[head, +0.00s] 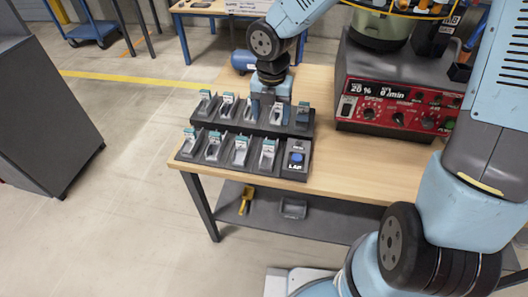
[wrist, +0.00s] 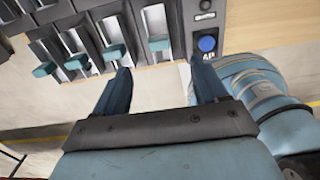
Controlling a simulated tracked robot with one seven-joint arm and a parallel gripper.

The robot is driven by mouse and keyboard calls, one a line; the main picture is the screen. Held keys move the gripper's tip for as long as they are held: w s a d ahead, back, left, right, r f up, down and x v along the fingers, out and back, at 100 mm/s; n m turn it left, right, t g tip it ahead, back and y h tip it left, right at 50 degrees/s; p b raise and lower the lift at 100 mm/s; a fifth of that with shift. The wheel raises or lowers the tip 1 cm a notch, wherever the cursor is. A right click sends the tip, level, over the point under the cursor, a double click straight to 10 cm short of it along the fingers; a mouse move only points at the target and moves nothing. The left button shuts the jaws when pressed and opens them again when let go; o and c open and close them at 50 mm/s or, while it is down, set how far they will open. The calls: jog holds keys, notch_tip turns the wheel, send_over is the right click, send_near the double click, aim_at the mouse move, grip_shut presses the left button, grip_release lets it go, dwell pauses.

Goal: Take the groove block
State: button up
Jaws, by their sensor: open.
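Several small blocks with teal tops stand in the slots of a dark two-step rack (head: 304,131) on the wooden table. Their labels are too small to read, so I cannot tell which is the groove block. My gripper (head: 264,110) is at the back row, right of its middle, partly hiding the pieces there. In the wrist view my gripper (wrist: 160,83) is open, its two dark blue fingers apart with nothing held between them. A teal-topped block (wrist: 158,44) shows just beyond the fingertips; whether any finger touches a block is unclear.
A blue button (head: 296,158) sits at the front row's right end; it also shows in the wrist view (wrist: 207,43). A red control box (head: 390,108) stands right of the rack. The wooden table (head: 345,165) is bare in front of the box. A grey cabinet (head: 45,120) stands left.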

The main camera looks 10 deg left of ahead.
aim_at(269, 142)
jog(key=shift+s+a+f, duration=0.1)
jog(key=shift+f, duration=3.4)
jog(key=shift+s+a+f, duration=0.1)
jog(key=shift+f, duration=3.35)
jog(key=shift+w, duration=0.1)
jog(key=shift+c, duration=0.4)
jog(key=c, duration=1.2)
